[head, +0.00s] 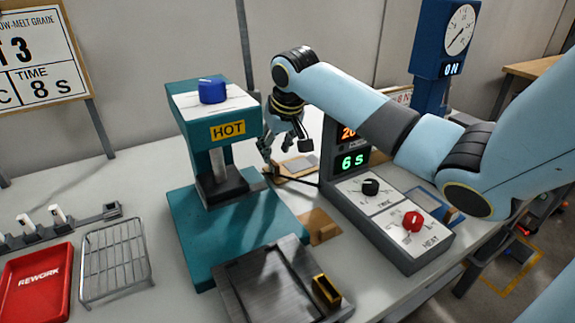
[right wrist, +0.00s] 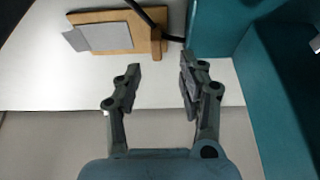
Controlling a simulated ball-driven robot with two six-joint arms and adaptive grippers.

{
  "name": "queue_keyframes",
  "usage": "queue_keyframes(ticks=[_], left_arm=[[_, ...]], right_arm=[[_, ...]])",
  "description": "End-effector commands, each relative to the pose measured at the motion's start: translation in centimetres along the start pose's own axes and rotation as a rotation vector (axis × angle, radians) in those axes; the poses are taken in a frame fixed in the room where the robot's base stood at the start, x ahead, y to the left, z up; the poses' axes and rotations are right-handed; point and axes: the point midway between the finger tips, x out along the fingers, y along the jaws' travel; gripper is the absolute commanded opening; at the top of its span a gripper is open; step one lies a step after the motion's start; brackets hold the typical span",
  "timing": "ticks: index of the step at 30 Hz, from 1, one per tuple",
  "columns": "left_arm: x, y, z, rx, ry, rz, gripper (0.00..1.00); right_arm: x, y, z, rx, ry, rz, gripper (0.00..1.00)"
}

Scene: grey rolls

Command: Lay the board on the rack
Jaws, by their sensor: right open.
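The wire rack (head: 115,262) stands on the table at the left and looks empty. I cannot tell for sure which piece is the board. A wooden piece with a flat grey plate (head: 298,167) on it lies behind the control box. In the right wrist view the plate (right wrist: 106,37) and its wooden base (right wrist: 90,17) lie beyond my fingertips. My right gripper (head: 282,152) is open and empty, beside the teal press and above the table. It shows with fingers apart in the right wrist view (right wrist: 160,75). My left gripper is out of view.
The teal press (head: 183,215) marked HOT stands mid-table. A grey control box (head: 395,235) with two dials and a "6 s" display stands right of it. A dark metal fixture (head: 262,285) is in front. A red REWORK tray (head: 38,285) lies left of the rack.

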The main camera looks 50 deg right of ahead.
Motion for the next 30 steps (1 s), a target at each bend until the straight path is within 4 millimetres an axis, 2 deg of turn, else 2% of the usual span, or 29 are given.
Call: queue_keyframes(ticks=[5,12,21,30], left_arm=[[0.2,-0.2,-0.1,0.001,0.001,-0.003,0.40],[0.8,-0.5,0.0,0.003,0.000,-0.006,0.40],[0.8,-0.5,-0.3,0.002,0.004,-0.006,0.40],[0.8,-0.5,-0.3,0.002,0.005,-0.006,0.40]], right_arm=[[1.7,0.2,0.2,0.002,-0.002,0.000,0.40],[5.2,0.4,0.4,0.001,-0.001,0.000,0.40],[5.6,0.4,0.4,-0.001,0.000,0.000,0.39],[5.6,0.4,0.4,0.000,0.000,0.000,0.00]])
